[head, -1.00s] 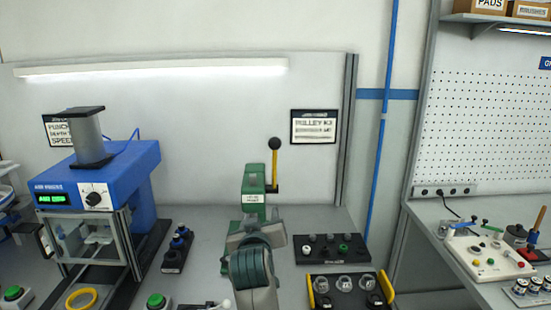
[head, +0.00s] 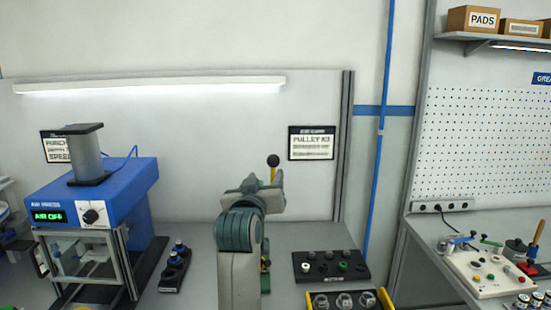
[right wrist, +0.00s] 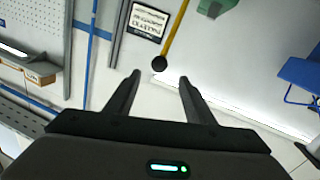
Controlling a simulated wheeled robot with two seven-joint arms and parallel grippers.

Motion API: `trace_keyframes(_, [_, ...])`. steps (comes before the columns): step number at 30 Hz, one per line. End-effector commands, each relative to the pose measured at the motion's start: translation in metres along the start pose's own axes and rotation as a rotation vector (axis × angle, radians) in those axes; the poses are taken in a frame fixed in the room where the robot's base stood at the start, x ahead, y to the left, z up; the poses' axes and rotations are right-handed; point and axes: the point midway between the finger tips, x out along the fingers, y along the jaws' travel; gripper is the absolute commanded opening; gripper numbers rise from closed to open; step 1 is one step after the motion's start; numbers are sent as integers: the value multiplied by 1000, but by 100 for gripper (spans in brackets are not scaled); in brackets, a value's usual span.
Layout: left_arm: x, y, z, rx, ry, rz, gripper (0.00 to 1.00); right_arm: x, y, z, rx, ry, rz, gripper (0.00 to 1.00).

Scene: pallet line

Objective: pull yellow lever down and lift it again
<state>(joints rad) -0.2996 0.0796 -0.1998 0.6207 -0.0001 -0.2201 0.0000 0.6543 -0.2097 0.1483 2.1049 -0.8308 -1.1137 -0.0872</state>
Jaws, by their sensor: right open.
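The yellow lever (head: 274,174) has a round black knob at its top and stands upright behind my right gripper (head: 264,183) in the head view. In the right wrist view the picture is upside down; the lever's yellow rod (right wrist: 177,31) ends in the black knob (right wrist: 159,64). The knob shows between and just beyond the open fingertips of my right gripper (right wrist: 160,78); nothing is gripped. The green press (right wrist: 217,8) carrying the lever is mostly hidden by my arm in the head view. My left gripper is out of view.
A blue air press (head: 120,185) stands at the left. A black tray of small parts (head: 330,267) and a yellow-handled tray (head: 386,302) lie right of my arm. A wall sign (head: 312,143) hangs behind. A side bench (head: 425,225) stands farther right.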

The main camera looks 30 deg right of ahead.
Motion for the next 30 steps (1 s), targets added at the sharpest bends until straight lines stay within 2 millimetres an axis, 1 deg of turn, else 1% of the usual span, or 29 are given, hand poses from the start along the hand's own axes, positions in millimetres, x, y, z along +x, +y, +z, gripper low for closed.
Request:
trace_keyframes(5, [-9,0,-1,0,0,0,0,19,2,-3,-3,1,2,49])
trace_keyframes(8, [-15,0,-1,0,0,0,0,34,2,-4,-4,0,2,49])
trace_keyframes(24, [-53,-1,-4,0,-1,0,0,130,2,-4,-4,-1,2,49])
trace_keyframes(30, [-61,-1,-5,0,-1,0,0,155,1,-2,-2,-1,1,49])
